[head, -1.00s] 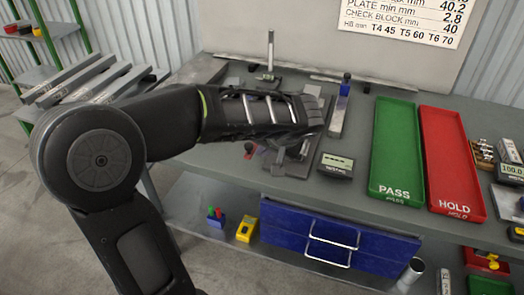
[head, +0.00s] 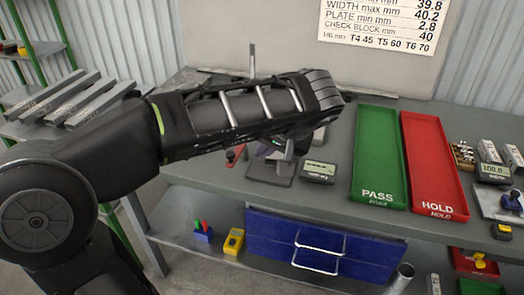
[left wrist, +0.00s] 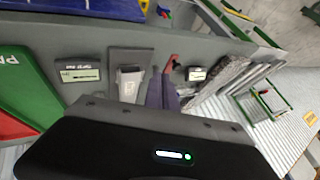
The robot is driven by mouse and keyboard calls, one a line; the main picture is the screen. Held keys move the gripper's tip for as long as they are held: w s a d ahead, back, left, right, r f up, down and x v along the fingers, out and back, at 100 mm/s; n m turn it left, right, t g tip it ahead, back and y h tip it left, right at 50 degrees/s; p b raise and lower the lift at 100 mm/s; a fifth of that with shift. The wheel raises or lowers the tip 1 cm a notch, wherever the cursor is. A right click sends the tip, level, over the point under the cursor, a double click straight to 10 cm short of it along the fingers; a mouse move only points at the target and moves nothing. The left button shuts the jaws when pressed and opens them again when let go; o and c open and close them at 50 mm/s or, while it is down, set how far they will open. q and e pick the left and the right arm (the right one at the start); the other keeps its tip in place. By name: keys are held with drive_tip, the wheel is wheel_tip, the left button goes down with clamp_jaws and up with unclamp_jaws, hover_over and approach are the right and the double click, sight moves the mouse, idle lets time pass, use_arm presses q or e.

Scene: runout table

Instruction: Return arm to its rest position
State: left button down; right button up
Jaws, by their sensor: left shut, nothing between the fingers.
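My left arm reaches in from the left of the head view, across and above the table. Its dark gripper (head: 270,151) hangs beneath the wrist, partly hidden by the arm. In the left wrist view the narrow fingers (left wrist: 162,82) are together, with nothing held between them. They are over the grey table (left wrist: 210,52), close to a small red part (left wrist: 171,65) in that picture. I cannot tell the exact height above the table. My right gripper shows in neither view.
A grey plate device (head: 270,176) and a digital readout (head: 318,171) stand below the hand. The green PASS tray (head: 380,155) and red HOLD tray (head: 432,155) lie to the right. A rack of grey bars (head: 75,100) stands left. Blue drawers (head: 320,235) sit below.

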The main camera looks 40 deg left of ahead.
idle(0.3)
use_arm(q)
drive_tip(key=d+f+m+g+h, duration=0.1)
drive_tip(key=d+f+m+h, duration=0.15)
drive_tip(key=d+f, duration=0.55)
drive_tip(key=d+f+m+g+h, duration=0.1)
drive_tip(key=d+f+h, duration=0.25)
drive_tip(key=f, duration=0.85)
drive_tip(key=d+f+m+g+h, duration=0.1)
drive_tip(key=d+f+m+h, duration=0.1)
drive_tip(key=d+f, duration=0.6)
drive_tip(key=s+d+f+n+h, duration=0.1)
drive_tip(key=s+d+f, duration=0.2)
drive_tip(key=s+f, duration=0.4)
drive_tip(key=s+d+f+n+h, duration=0.2)
drive_tip(key=s+f, duration=0.6)
drive_tip(key=f, duration=0.5)
drive_tip(key=shift+s+d+f, duration=0.15)
drive_tip(key=shift+d+f, duration=0.25)
drive_tip(key=shift+d, duration=0.35)
